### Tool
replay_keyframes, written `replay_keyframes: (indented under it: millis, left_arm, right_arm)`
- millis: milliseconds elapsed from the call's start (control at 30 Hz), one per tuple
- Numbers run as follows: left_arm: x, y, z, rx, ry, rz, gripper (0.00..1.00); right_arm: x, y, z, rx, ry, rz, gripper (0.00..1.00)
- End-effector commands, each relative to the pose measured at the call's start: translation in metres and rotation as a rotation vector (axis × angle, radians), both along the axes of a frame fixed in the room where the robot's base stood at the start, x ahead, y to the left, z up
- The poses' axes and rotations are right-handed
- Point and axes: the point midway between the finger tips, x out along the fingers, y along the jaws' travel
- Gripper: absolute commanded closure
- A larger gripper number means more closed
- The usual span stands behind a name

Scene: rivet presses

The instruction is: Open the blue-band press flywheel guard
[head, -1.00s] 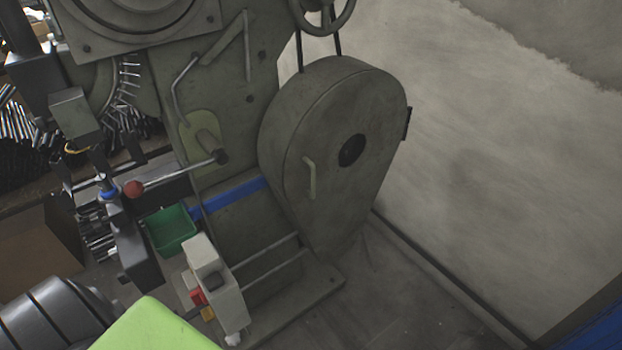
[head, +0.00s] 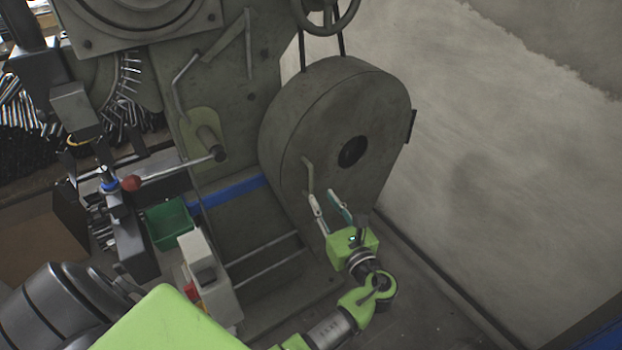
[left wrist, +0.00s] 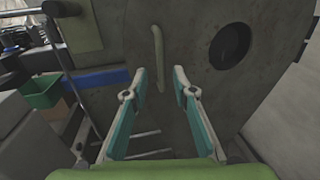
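The flywheel guard (head: 335,130) is a grey teardrop cover on the right side of the press with the blue band (head: 230,194). It looks shut. Its pale upright handle (head: 308,174) is on its front face, left of the dark round hole. My left gripper (head: 329,197) is open and empty, just below the handle, in front of the guard's lower part. In the left wrist view the handle (left wrist: 158,58) stands ahead of and between the open fingertips (left wrist: 160,75), apparently not touching them. My right gripper is not in view.
A red-knobbed lever (head: 131,183), a green bin (head: 169,223) and a grey box with a red button (head: 210,272) stand left of the guard. A pale wall (head: 500,150) is close on the right. The floor below the guard is clear.

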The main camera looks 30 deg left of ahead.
Motion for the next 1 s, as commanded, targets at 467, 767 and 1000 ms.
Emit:
replay_keyframes:
  millis: [467,767,1000]
  left_arm:
    - [0.046,0.069,0.000,0.000,0.000,-0.001,0.75]
    - [0.050,0.075,-0.001,-0.003,0.001,-0.002,0.75]
    - [0.050,0.074,-0.001,-0.002,0.000,-0.002,1.00]
  right_arm:
    - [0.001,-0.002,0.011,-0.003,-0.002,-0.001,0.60]
    - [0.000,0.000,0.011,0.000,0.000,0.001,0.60]
    - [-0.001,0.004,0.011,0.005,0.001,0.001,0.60]
